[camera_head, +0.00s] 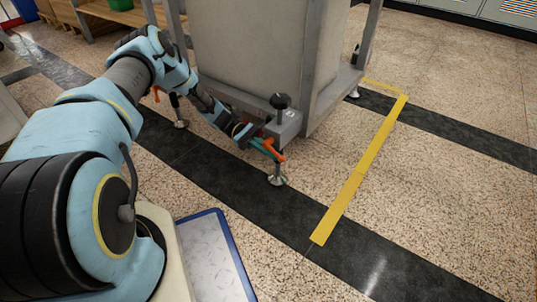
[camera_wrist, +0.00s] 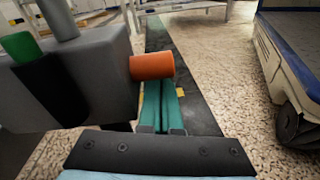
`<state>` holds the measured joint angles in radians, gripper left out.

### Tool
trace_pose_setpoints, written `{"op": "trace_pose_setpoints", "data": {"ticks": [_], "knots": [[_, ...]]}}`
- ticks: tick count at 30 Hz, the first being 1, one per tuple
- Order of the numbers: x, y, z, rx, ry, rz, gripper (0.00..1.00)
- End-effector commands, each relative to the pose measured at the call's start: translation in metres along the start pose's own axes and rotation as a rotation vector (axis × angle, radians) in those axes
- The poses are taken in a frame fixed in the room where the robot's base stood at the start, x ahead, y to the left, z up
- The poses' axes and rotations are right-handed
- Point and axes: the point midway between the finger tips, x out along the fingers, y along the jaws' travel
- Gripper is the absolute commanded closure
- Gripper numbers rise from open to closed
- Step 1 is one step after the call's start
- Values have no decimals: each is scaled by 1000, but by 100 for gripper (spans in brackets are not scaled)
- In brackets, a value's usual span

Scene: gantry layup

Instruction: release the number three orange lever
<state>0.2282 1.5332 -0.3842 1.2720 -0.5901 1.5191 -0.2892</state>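An orange lever (camera_head: 272,149) sticks out low at the near corner of the grey frame, beside a levelling foot; no number is legible on it. In the wrist view its rounded orange end (camera_wrist: 152,66) lies across the tips of my gripper and hides them. My gripper (camera_head: 262,146) has teal fingers, which show side by side with almost no gap in the wrist view (camera_wrist: 159,100). They look shut, with nothing visible between them. The fingers are at the lever, touching or very close; I cannot tell which.
The levelling foot (camera_head: 278,180) rests on the floor. Another foot (camera_head: 181,123) stands further left, near another orange lever (camera_head: 156,93). Yellow tape (camera_head: 358,175) marks the clear floor at right.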

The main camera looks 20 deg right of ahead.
Motion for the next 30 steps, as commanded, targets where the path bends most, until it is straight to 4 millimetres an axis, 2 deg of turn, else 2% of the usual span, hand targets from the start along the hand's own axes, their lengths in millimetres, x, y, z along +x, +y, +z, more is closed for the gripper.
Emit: {"op": "trace_pose_setpoints", "data": {"ticks": [30], "knots": [[7,1,4,-1,4,-1,100]]}}
